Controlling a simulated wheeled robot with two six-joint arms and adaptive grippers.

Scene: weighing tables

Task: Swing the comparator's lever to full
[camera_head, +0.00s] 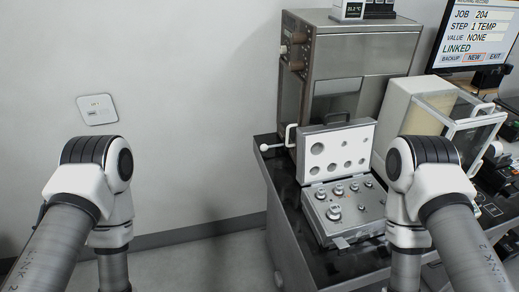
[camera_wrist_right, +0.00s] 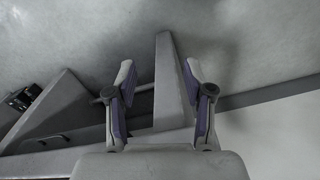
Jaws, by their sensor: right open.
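The comparator (camera_head: 364,50) appears to be the tall grey metal cabinet at the back of the weighing table in the head view. A lever with a pale ball knob (camera_head: 266,147) sticks out to the left from its lower left side, over the table's edge. My right gripper (camera_wrist_right: 159,68) is open in the right wrist view, with nothing between its fingers. The knob cannot be made out clearly there. In the head view my right arm comes in from the right and its gripper is out of frame below. My left gripper is also out of frame.
An open weight case (camera_head: 317,213) with several metal weights stands on the dark table (camera_head: 285,190), in front of the cabinet. A glass-sided balance (camera_head: 416,103) stands right of it, with a monitor (camera_head: 480,32) behind. Left of the table is open floor before a plain wall.

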